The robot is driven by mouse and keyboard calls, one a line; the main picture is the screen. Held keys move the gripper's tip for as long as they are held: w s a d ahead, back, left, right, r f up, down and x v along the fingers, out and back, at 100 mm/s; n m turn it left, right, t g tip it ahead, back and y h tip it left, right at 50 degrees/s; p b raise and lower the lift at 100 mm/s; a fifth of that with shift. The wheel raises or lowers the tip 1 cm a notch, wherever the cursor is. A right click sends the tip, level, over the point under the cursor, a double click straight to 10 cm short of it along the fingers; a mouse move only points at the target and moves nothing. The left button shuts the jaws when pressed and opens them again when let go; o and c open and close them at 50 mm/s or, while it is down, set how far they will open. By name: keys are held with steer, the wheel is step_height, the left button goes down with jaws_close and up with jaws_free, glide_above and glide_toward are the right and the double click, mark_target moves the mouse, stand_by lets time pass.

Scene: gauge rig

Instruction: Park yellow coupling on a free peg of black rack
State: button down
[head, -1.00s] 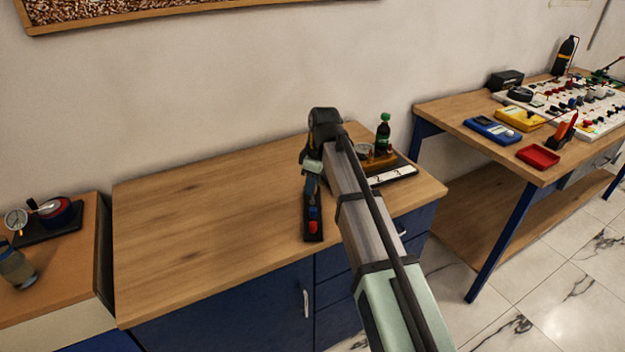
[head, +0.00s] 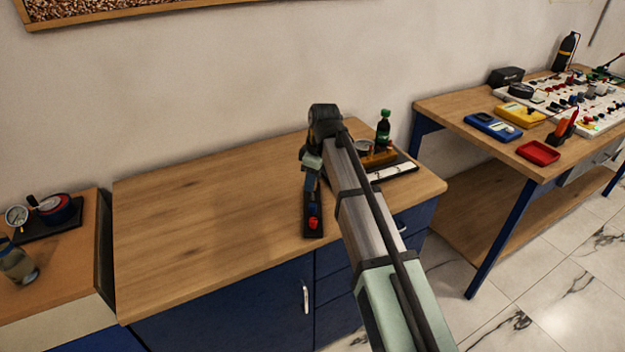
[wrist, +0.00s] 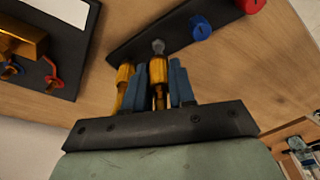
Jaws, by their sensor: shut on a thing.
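The black rack (head: 313,234) lies near the front edge of the wooden bench; it also shows in the wrist view (wrist: 180,36). It bears a red coupling (head: 314,223) and a blue coupling (wrist: 200,27). My gripper (wrist: 161,88) is shut on the yellow coupling (wrist: 158,72), which sits between its blue fingers. A grey peg tip (wrist: 158,46) shows right at the coupling's far end; I cannot tell whether the coupling is around it or only near it. A second yellow piece (wrist: 124,77) stands just left of the fingers. In the head view my arm hides the held coupling.
The left bench top (head: 190,220) is clear. Side benches stand left and right.

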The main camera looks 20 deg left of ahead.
steer(key=shift+f, duration=1.7)
stand_by(0.5)
steer(key=c, duration=0.5)
jaws_free()
steer(key=shift+c, duration=0.2)
steer(key=shift+r, duration=0.1)
step_height(320, 180, up, 14)
steer(key=d, duration=0.2)
steer(key=shift+f, duration=0.25)
steer(key=shift+s, duration=0.1)
